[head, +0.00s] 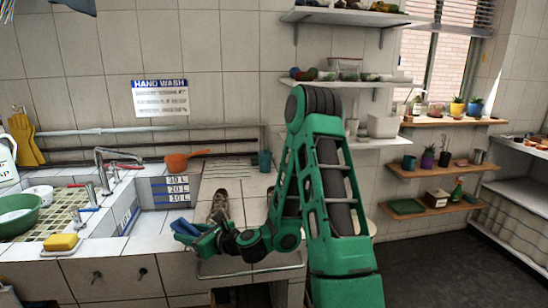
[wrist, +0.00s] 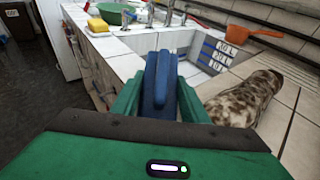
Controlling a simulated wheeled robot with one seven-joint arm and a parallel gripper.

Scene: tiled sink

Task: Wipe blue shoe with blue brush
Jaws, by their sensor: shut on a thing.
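My gripper (head: 190,236) is shut on a blue brush (head: 184,227), above the front edge of the tiled counter. In the wrist view the brush (wrist: 160,78) stands between the two green fingers of my gripper (wrist: 160,98). A mottled brown and cream shoe (head: 219,204) lies on the tiles just beyond and to the right of the brush. It also shows at the right in the wrist view (wrist: 243,98). The brush and shoe look apart. The shoe looks brown rather than blue, and no blue shoe is visible.
Left of the shoe is a sunken sink basin (head: 146,192) with level marks. An orange pan (head: 182,161) and a teal cup (head: 265,161) stand behind. A yellow sponge (head: 61,242), faucet (head: 110,165) and green bowl (head: 18,214) are at left. Shelves hang at right.

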